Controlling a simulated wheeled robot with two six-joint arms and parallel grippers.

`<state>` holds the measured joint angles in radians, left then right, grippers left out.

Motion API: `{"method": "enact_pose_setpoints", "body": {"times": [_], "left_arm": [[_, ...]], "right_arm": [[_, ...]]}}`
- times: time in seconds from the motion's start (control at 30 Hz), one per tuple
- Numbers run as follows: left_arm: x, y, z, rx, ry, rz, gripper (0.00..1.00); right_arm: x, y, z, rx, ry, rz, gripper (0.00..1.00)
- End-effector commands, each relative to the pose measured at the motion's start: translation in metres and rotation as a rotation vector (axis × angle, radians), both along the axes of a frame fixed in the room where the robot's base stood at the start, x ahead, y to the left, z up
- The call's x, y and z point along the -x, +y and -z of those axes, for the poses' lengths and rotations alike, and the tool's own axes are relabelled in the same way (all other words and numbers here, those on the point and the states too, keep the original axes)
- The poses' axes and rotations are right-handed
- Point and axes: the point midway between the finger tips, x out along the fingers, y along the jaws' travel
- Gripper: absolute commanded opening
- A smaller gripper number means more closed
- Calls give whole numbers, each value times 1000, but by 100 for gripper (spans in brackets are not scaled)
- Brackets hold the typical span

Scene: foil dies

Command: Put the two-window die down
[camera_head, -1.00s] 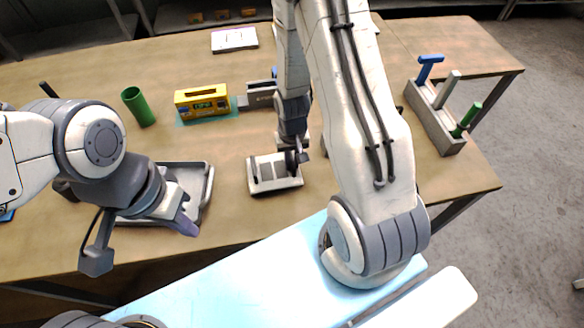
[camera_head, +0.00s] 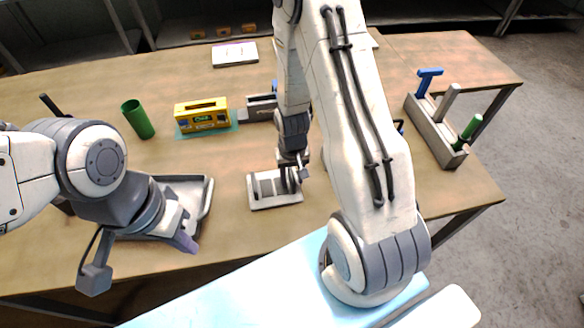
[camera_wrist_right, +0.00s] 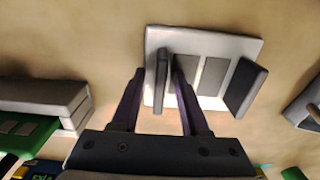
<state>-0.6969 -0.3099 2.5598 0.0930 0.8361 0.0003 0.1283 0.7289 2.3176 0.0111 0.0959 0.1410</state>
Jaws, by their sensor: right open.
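The two-window die (camera_head: 256,201) is a pale plate with two dark grey windows and an upright dark slab at each side. It lies flat, apparently on the table, and shows in the right wrist view (camera_wrist_right: 235,48). My right gripper (camera_head: 293,177) is at the die's right side. In the right wrist view its two purple fingers (camera_wrist_right: 158,102) stand apart, astride one upright slab, with visible gaps. My left gripper (camera_head: 184,236) hangs in front of the grey tray, away from the die; its jaw gap cannot be made out.
A grey tray (camera_head: 207,195) lies left of the die. Behind are a green cup (camera_head: 138,118), a yellow box (camera_head: 203,117) and a white pad (camera_head: 235,54). A grey rack (camera_head: 436,130) with coloured handles stands right. Bare table (camera_head: 225,165) lies between tray and die.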

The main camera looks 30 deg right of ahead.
Motion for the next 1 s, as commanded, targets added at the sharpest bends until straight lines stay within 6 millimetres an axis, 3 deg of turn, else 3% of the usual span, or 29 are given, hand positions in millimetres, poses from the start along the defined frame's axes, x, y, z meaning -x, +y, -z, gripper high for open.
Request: {"method": "enact_pose_setpoints", "body": {"times": [0.17,0.5,0.77,0.87,1.0], "left_arm": [[0,0,4,0,0,0,0],[0,0,8,0,0,0,0],[0,0,10,0,0,0,0],[0,0,9,0,0,0,0],[0,0,9,0,0,0,0]], "right_arm": [[-2,0,-23,1,-8,-1,45],[-2,0,-90,1,-8,0,45],[-1,2,-118,0,-4,-6,45],[3,20,-131,-2,-10,-66,45],[28,79,-163,-15,-28,-279,45]]}}
